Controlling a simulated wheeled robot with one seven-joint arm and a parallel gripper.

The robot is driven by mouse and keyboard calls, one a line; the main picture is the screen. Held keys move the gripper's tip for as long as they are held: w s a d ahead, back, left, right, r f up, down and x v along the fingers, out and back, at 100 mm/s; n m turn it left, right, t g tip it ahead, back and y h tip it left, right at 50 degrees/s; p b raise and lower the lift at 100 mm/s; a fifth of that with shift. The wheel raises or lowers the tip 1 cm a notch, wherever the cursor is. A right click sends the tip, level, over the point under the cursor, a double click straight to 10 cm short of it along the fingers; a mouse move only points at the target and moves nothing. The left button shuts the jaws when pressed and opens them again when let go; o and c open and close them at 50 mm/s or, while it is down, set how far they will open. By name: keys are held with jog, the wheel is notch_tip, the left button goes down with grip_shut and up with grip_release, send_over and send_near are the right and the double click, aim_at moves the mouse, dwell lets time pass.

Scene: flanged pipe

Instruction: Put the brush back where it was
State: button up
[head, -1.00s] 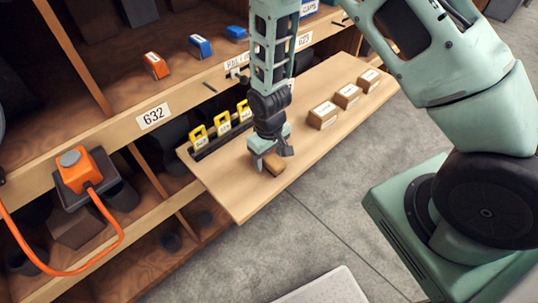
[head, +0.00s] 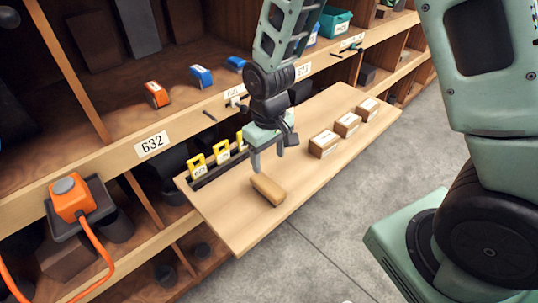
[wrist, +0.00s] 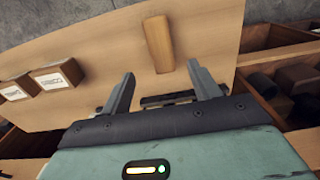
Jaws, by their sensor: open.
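The brush (head: 267,190), a tan wooden block, lies flat on the wooden pull-out board (head: 235,232), near its front left part. My gripper (head: 268,165) is open and empty just above and behind the brush, apart from it. In the wrist view the brush (wrist: 159,43) lies beyond my gripper (wrist: 160,85), roughly centred between the two spread fingers. The underside of the brush is hidden.
Several small labelled boxes (head: 323,144) stand in a row on the right of the board. Yellow tags (head: 197,167) stand in a slot along its back edge. An orange device (head: 72,196) with a cable sits at the left. The board's front middle is clear.

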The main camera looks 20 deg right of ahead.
jog(key=s+a+r+n, duration=0.2)
jog(key=s+a+r, duration=0.1)
jog(key=s+r, duration=0.4)
jog(key=s+a+r+n, duration=0.2)
jog(key=s+r, duration=0.4)
jog(key=s, duration=0.6)
jog(key=shift+s+a+r+y, duration=0.3)
jog(key=shift+s+a+r, duration=0.05)
jog(key=shift+a, duration=0.35)
